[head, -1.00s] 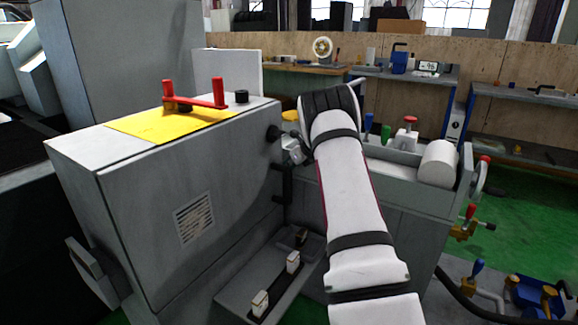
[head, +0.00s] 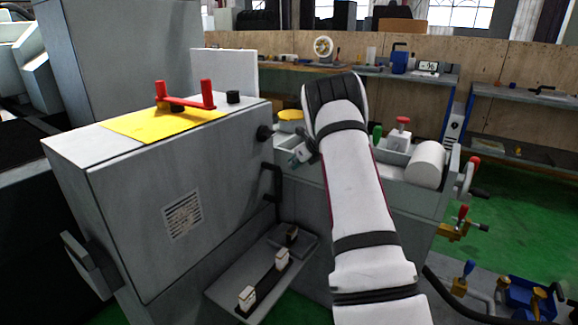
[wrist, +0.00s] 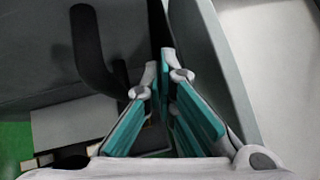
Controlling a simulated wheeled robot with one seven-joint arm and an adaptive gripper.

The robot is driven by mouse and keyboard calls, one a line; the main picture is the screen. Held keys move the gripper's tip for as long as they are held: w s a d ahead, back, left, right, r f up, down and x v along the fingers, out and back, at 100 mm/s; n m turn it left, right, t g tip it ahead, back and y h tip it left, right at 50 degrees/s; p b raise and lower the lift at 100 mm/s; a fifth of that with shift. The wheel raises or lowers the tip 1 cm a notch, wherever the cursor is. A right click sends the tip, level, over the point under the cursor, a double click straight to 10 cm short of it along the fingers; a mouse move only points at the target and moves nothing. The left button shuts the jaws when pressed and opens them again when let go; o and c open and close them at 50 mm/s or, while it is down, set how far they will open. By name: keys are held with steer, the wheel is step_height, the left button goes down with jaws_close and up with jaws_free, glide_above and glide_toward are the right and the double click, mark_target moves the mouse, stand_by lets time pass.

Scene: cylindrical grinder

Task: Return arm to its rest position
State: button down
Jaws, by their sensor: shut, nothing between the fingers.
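My arm, white with black bands, reaches up through the middle of the head view, bent at a black-backed joint. My gripper (head: 302,155) is just left of that joint, mostly hidden behind the arm, in front of the grinder's bed. In the wrist view my gripper (wrist: 164,68) shows two teal-padded fingers with their tips together and nothing between them. A black bar handle (wrist: 92,50) on a grey panel lies left of the fingertips. The grey grinder cabinet (head: 150,215) stands left of my arm.
A red handle (head: 187,101) stands on the yellow plate atop the cabinet. A white cylinder (head: 425,163) and a red-topped knob (head: 403,123) are right of my arm. A grey tray (head: 225,290) with several small blocks lies low in front.

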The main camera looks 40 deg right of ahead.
steer(key=d+p+v, duration=0.1)
steer(key=v, duration=0.5)
steer(key=shift+s+d+r, duration=0.15)
steer(key=shift+s+r, duration=0.05)
steer(key=shift+r, duration=0.05)
